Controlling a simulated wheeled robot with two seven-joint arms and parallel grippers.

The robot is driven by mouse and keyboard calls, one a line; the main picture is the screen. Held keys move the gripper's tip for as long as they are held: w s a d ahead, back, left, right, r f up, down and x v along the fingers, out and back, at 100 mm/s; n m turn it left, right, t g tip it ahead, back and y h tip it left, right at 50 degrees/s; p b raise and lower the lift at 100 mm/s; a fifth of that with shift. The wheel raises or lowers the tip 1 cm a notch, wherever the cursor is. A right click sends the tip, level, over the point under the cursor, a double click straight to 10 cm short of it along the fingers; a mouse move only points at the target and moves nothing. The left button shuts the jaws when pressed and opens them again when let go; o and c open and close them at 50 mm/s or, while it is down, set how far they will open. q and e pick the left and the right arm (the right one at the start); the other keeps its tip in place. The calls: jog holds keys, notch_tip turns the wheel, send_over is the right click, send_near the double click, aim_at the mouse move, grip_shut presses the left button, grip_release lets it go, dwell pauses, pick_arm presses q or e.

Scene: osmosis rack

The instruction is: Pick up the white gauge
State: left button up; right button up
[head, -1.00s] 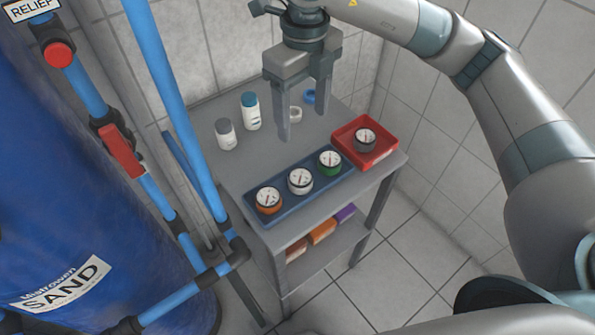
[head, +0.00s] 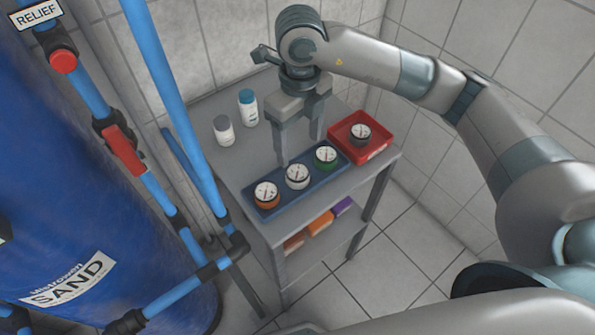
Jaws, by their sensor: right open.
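The white gauge (head: 297,176) stands in the blue tray (head: 274,207), between the orange gauge (head: 266,194) on its left and the green gauge (head: 326,156) on its right. My right gripper (head: 299,150) points down with its fingers apart and nothing between them. Its fingers are just behind the white and green gauges in the picture. The left fingertip appears close to the white gauge; I cannot tell whether it touches. My left gripper is out of view.
A red tray (head: 375,152) with a dark gauge (head: 360,133) stands at the table's right end. Two white bottles, one grey-capped (head: 224,131) and one blue-capped (head: 248,108), stand at the back left. Blue pipes (head: 172,110) rise left of the grey table (head: 236,168). Coloured boxes (head: 320,223) lie on the lower shelf.

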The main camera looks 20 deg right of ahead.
aim_at(297, 171)
notch_tip(297, 171, down, 3)
jog(key=shift+f+p, duration=0.1)
jog(key=shift+p, duration=0.3)
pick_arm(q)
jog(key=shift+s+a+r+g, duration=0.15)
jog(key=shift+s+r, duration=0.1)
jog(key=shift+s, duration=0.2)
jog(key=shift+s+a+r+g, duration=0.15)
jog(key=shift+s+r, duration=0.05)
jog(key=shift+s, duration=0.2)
pick_arm(e)
jog(key=shift+f, duration=0.4)
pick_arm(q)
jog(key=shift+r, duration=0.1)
pick_arm(e)
jog(key=shift+f+p, duration=0.6)
jog(key=shift+p, duration=0.05)
jog(key=f+p, duration=0.1)
jog(key=f, duration=0.2)
jog(key=shift+a, duration=0.2)
jog(key=shift+f, duration=0.5)
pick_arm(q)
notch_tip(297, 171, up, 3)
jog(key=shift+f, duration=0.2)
pick_arm(e)
jog(key=c, duration=1.1)
